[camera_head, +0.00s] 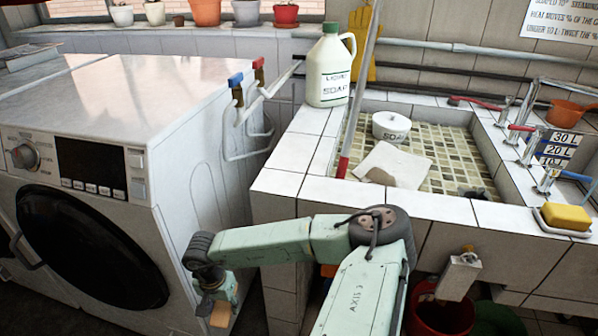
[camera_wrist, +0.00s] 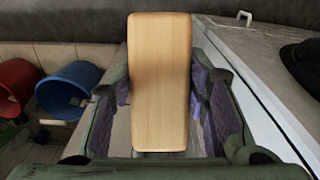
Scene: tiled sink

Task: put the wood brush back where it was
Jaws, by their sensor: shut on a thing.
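The wood brush (camera_wrist: 160,85) is a pale wooden block that fills the middle of the wrist view, upright between the purple-padded fingers. My gripper (camera_wrist: 162,92) is shut on it. In the head view, my gripper (camera_head: 214,284) hangs low in front of the washing machine's right side, left of the tiled sink. Only a small end of the brush (camera_head: 220,314) shows below it there. The brush's bristles are not visible. No empty place for the brush can be made out for certain.
A washing machine (camera_head: 120,100) stands left. The tiled sink (camera_head: 312,185) has a soap jug (camera_head: 331,70) on its back-left corner and a soap bowl (camera_head: 391,128) inside. Red (camera_wrist: 15,85) and blue (camera_wrist: 68,88) buckets are on the floor.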

